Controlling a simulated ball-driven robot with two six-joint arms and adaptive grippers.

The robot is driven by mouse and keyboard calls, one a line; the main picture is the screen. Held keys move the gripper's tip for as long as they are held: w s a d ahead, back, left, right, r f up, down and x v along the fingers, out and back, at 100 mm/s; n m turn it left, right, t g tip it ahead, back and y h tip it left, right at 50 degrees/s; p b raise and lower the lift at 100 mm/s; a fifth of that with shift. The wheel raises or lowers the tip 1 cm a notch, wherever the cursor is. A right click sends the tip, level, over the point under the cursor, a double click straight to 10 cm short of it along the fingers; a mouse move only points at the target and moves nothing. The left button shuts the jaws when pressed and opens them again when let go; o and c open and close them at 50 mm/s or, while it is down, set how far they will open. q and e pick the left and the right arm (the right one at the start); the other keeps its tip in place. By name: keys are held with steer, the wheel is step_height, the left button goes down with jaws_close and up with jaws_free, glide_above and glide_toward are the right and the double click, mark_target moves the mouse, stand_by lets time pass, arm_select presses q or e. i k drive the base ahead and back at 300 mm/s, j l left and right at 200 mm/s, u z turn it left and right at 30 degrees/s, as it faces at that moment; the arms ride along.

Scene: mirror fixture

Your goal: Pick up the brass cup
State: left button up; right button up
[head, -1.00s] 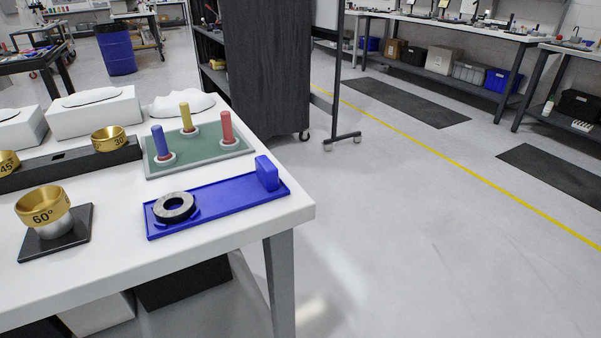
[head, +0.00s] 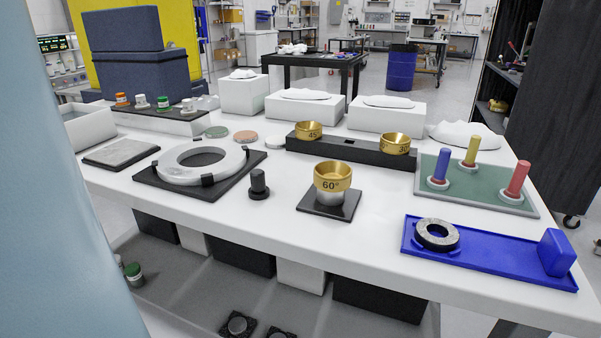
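A brass cup marked 60° (head: 333,180) sits upright on a silver post over a black square base (head: 318,205), near the middle of the white table. Two more brass cups, one marked 45° (head: 308,131) and one marked 30° (head: 396,144), sit in a long black holder (head: 350,151) behind it. Neither gripper shows in the head view.
On the white table (head: 270,237), a ring on a black fixture (head: 201,162) and a small black knob (head: 259,185) stand left of the 60° cup. A blue tray (head: 490,254) and a green pegboard (head: 436,172) are at the right. The table's front strip is clear.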

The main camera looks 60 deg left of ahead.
mark_target(329, 175)
steer(key=u, duration=1.6)
